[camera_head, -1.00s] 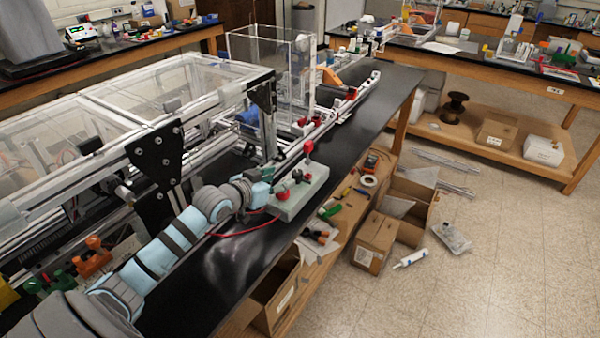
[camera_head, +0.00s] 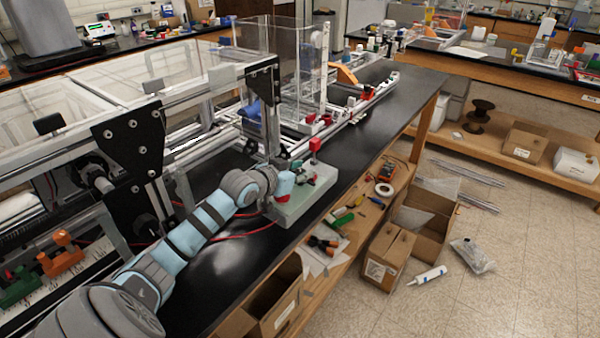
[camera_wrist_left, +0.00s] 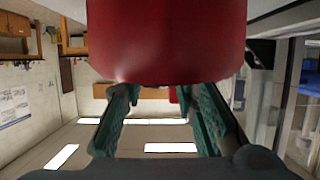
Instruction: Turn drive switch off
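A pale grey-green box (camera_head: 300,205) stands on the black bench top. A red block-like knob (camera_head: 315,145) stands up at its back, and a smaller red part (camera_head: 282,198) shows at its front. I cannot tell which part is the drive switch. My left gripper (camera_head: 304,172) is at the box, low over its top, beside the upright red knob. In the left wrist view, a large red rounded part (camera_wrist_left: 168,40) fills the top centre and covers the fingertips. The fingers (camera_wrist_left: 160,95) stand apart with background visible between them. Contact cannot be told. My right gripper is not in view.
An extrusion frame (camera_head: 190,145) with clear panels and black plates runs along the left of the bench. A red cable (camera_head: 235,235) lies near the box. Clear bench top (camera_head: 225,275) lies in front. Open cardboard boxes (camera_head: 395,250) stand right of the bench.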

